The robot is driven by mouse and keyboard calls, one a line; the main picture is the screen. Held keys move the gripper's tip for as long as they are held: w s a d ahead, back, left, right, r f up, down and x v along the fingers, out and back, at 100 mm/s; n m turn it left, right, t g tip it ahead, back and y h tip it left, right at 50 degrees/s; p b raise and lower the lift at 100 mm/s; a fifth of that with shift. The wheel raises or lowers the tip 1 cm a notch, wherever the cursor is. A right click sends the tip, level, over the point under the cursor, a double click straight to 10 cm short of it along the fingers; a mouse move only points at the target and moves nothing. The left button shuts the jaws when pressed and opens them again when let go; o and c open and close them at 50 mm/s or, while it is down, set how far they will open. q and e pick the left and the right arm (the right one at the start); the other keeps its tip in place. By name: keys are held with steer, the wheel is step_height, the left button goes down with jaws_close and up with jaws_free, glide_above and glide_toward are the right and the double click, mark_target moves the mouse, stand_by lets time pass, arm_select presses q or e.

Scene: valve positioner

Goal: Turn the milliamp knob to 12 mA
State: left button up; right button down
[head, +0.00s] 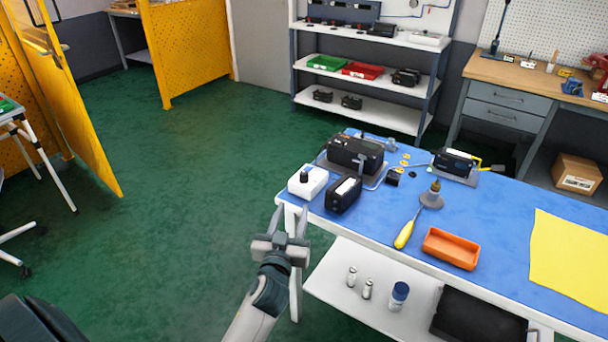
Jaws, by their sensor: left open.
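My left gripper (291,212) is open and empty, off the table's left end, just below the white box in the picture. It appears apart from the box and knob. A black positioner-like unit (355,152) stands behind the box, and a black device with a pale face (344,194) stands right of it. My right gripper is not in view.
On the blue table (490,220) are a yellow-handled screwdriver (406,232), an orange tray (451,248), a grey cone-shaped part (432,197), a second black unit (454,163) and a yellow sheet (568,255). A lower shelf holds small bottles. Green floor left of the table is clear.

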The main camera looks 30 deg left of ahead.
mark_target(303, 176)
arm_select(q)
steer(key=shift+w, duration=0.1)
steer(key=p+x, duration=0.2)
steer(key=x, duration=1.4)
steer(key=shift+w+a+f, duration=0.1)
steer(key=shift+w, duration=0.1)
steer(key=shift+w+a, duration=0.15)
steer(key=shift+w, duration=0.25)
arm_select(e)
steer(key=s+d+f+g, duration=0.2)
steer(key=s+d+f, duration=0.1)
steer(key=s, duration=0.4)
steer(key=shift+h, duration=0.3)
arm_select(q)
jaws_close()
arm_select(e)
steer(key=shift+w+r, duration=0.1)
